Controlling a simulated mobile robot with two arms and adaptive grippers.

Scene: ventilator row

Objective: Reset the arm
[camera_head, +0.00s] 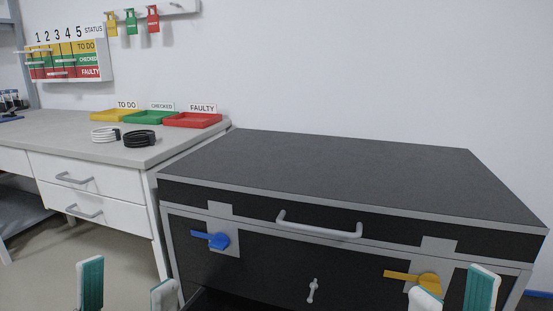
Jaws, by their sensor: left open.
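My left gripper (127,289) shows at the bottom left, its two teal-and-white fingers apart with nothing between them. My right gripper (453,293) shows at the bottom right, its fingers also apart. It stands in front of the yellow latch (428,281) of the black case, partly hiding it. I cannot tell whether it touches the latch. The rest of both arms is out of view.
The large black case (350,170) with grey edges has a grey handle (318,226) and a blue latch (211,240). A grey-topped bench (60,135) at the left holds yellow, green and red trays (193,121) and coiled cables (138,138). The case top is clear.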

